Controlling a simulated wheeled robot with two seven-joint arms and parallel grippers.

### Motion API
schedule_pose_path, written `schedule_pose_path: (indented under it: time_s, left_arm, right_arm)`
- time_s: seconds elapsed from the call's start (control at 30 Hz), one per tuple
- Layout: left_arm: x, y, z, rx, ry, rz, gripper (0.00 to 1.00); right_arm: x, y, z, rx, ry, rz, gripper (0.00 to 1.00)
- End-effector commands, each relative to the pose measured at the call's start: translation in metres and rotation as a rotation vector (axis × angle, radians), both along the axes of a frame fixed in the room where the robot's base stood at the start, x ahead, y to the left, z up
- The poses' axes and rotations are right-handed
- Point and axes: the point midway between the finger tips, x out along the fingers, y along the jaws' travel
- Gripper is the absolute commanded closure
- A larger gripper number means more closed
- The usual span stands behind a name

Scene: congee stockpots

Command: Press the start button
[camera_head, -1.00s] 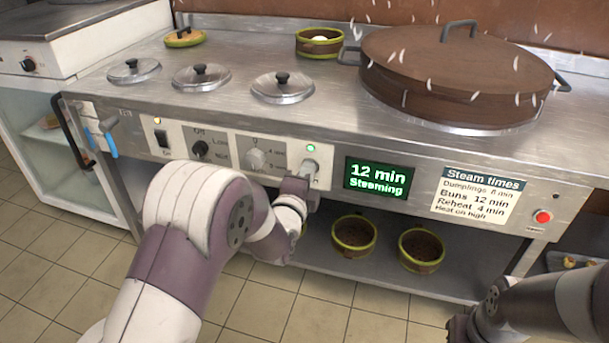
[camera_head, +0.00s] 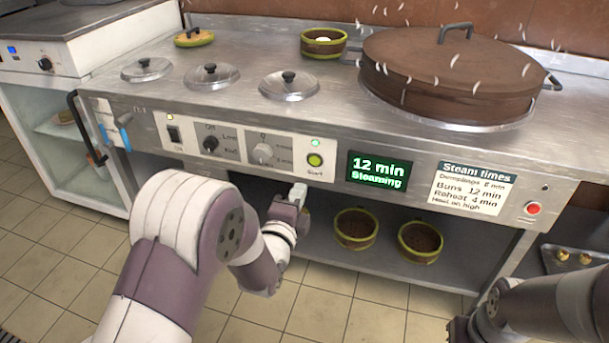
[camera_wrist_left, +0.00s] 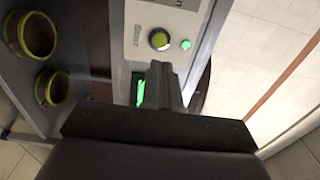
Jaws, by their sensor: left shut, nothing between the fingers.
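The start button (camera_head: 314,160) is a round yellow-green button with a dark rim on the steamer's front panel, with a lit green lamp (camera_head: 316,142) above it. It also shows in the left wrist view (camera_wrist_left: 159,39), beside the lamp (camera_wrist_left: 185,45). My left gripper (camera_head: 298,192) is shut and empty, below the button and apart from it. In the left wrist view, my shut fingers (camera_wrist_left: 161,72) point toward the panel, just short of the button. The green display (camera_head: 377,171) reads "12 min Steaming".
To the left of the button are a timer knob (camera_head: 263,153), a heat knob (camera_head: 211,144) and a power switch (camera_head: 174,135). A red button (camera_head: 533,208) is at the far right. Bowls (camera_head: 355,229) stand on the lower shelf. A large lidded steamer (camera_head: 449,75) sits on top.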

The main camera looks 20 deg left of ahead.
Motion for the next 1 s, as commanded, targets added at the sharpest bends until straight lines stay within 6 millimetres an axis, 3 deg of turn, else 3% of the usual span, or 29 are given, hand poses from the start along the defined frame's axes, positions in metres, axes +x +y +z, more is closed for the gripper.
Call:
schedule_pose_path:
  time_s: [0.1, 0.3, 1.0]
  left_arm:
    - [-0.02, 0.001, 0.002, 0.0, 0.003, 0.0, 1.0]
    - [-0.035, 0.001, 0.0, 0.0, 0.003, 0.0, 1.0]
    - [-0.036, 0.001, -0.001, -0.01, 0.003, 0.0, 1.0]
  right_arm:
    - [0.0, 0.0, 0.009, 0.0, 0.0, 0.0, 0.69]
    - [0.0, 0.0, 0.012, 0.0, 0.0, 0.0, 0.69]
    - [0.0, 0.0, 0.012, 0.0, 0.0, 0.0, 0.69]
